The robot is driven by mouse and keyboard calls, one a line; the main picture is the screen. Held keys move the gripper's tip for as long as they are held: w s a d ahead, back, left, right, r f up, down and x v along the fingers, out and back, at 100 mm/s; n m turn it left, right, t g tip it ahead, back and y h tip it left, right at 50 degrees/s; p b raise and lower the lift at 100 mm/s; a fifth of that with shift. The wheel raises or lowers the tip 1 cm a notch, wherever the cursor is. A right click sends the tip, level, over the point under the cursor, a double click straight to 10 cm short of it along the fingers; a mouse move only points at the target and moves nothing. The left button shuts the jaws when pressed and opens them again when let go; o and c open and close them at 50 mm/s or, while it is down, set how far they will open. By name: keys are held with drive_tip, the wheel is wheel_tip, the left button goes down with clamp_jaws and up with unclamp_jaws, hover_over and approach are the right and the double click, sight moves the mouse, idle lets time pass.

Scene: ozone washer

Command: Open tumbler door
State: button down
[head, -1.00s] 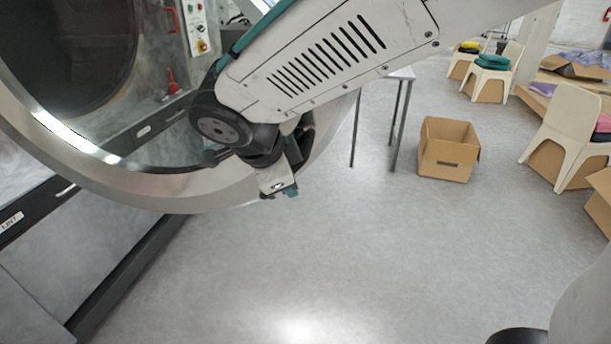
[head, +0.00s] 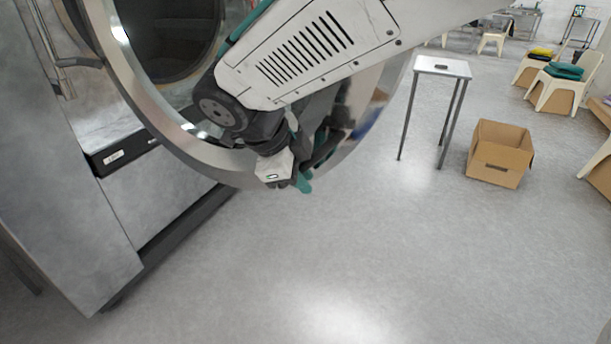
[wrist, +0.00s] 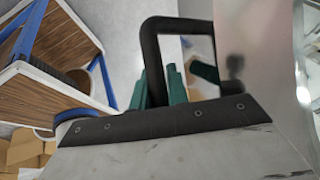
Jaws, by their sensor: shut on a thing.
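The tumbler door (head: 160,120) is a large round metal ring with a glass middle, standing out from the grey washer (head: 165,205) in the head view. Its dark drum opening (head: 165,35) shows behind the ring. In the wrist view, the black door handle (wrist: 150,60) is a squared loop beside the pale metal door edge (wrist: 250,45). My gripper (wrist: 165,85) has green fingers, shut on the handle's side. In the head view my gripper (head: 303,182) is at the ring's right edge, with its fingers partly hidden by my arm.
A small metal table (head: 442,68) and an open cardboard box (head: 500,153) stand to the right. Chairs with folded cloth (head: 560,80) are farther back. The grey floor in front is clear. A wooden-shelved cart with blue posts (wrist: 45,100) shows in the wrist view.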

drive_tip(key=shift+f, duration=0.2)
drive_tip(key=c, duration=1.6)
unclamp_jaws()
drive_tip(key=shift+c, duration=0.2)
drive_tip(key=shift+r, duration=0.1)
drive_tip(key=v, duration=0.7)
drive_tip(key=shift+a+r, duration=0.15)
drive_tip(key=shift+r, duration=0.15)
drive_tip(key=shift+s, duration=0.1)
